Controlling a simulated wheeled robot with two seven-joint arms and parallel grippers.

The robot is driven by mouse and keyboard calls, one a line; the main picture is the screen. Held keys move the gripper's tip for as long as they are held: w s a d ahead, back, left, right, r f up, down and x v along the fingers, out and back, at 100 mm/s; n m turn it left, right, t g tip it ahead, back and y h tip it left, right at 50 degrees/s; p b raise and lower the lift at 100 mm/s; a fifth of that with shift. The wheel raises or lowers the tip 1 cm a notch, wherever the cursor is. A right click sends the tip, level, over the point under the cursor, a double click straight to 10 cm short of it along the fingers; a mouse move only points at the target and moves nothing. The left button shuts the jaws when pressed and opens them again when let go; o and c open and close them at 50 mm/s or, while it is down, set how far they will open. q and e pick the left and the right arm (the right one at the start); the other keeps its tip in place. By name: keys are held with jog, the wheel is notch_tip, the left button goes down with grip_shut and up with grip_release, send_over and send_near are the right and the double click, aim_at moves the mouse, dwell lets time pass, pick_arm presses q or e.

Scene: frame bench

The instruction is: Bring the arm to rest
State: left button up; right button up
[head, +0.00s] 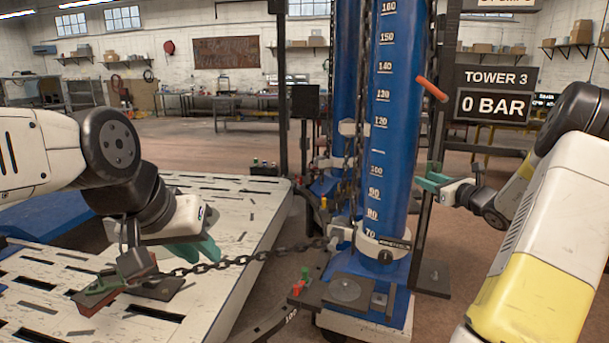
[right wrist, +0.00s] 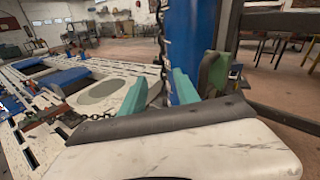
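My right gripper (head: 436,183) is beside the dark upright right of the blue tower (head: 392,110) in the head view. In the right wrist view its two teal fingers (right wrist: 160,95) stand apart with nothing between them. A darker green part (right wrist: 216,70) is just right of them; I cannot tell whether they touch. My left gripper (head: 200,250) is low over the pale slotted bench (head: 245,205), near a clamp (head: 140,270) with a red and green base. Its teal fingers overlap in view, so their gap is unclear.
A dark chain (head: 235,260) runs from the clamp to the tower's white collar. An orange lever (head: 432,88) juts from the tower's upper right. A sign (head: 496,93) reads "TOWER 3, 0 BAR". Open floor lies behind the bench.

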jog(key=s+a+r+n+g+y, duration=0.25)
jog(key=a+n, duration=0.25)
jog(key=a, duration=0.5)
jog(key=s+a+r+n+g+y, duration=0.25)
jog(key=s+a+n, duration=0.2)
jog(key=a, duration=0.45)
jog(key=s+a+n+g+h, duration=0.2)
jog(key=s+a+n+g, duration=0.3)
jog(key=s+a+n, duration=0.7)
jog(key=s+d+f+n+h, duration=0.1)
jog(key=s+d+n+h, duration=0.2)
jog(key=s+n, duration=0.7)
jog(key=s+h, duration=0.2)
jog(key=s, duration=0.6)
jog(key=shift+h, duration=0.4)
jog(key=shift+f, duration=0.1)
